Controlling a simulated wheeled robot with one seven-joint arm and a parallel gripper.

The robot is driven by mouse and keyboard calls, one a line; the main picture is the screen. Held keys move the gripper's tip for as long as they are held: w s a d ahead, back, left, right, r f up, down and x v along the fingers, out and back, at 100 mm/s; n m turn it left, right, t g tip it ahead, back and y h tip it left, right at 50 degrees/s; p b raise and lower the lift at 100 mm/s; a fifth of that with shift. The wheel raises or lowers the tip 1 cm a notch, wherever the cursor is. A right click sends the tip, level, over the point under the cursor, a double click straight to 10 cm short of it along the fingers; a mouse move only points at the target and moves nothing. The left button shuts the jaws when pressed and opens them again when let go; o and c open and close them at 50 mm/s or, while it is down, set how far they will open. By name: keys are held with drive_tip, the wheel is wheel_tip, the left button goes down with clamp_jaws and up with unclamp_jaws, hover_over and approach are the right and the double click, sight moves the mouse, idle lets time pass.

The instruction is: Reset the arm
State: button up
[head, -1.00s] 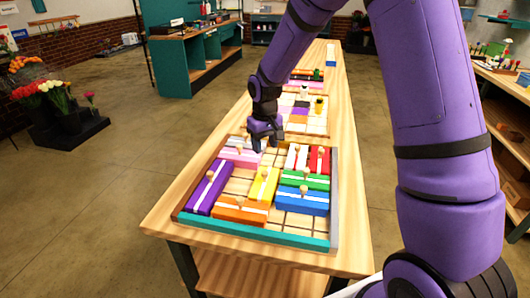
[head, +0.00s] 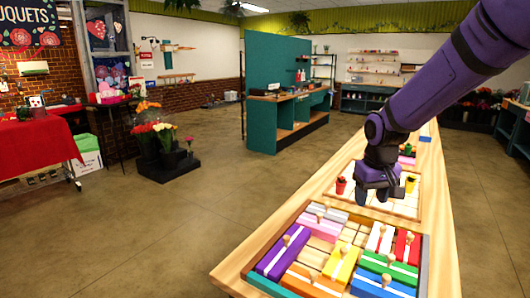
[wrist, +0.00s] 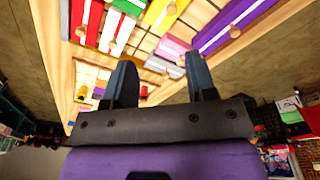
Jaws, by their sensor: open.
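My purple arm reaches in from the upper right of the head view. My gripper (head: 372,196) is above the long wooden table (head: 262,240), over the near edge of a pale board (head: 412,205) and just beyond the tray of blocks. In the wrist view my gripper (wrist: 162,85) has its two dark fingers wide apart with nothing between them. The tray (head: 426,262) holds coloured blocks with round wooden knobs, among them a purple block (head: 283,252), a yellow block (head: 341,265) and a red block (head: 407,246).
A red peg (head: 341,185) and a yellow peg (head: 410,185) stand on the pale board beside my gripper. A teal workbench (head: 290,110) stands farther back. Flower buckets on a black stand (head: 168,166) are at left. Open floor lies left of the table.

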drive_tip(key=s+d+r+t, duration=0.2)
drive_tip(key=s+r, duration=0.4)
drive_tip(key=s, duration=0.7)
drive_tip(key=s+d+r+m+t, duration=0.1)
drive_tip(key=s+r, duration=0.6)
drive_tip(key=s, duration=0.7)
drive_tip(key=shift+d+r+m+t, duration=0.2)
drive_tip(key=shift+d+m+t, duration=0.1)
drive_tip(key=shift+d+t, duration=0.1)
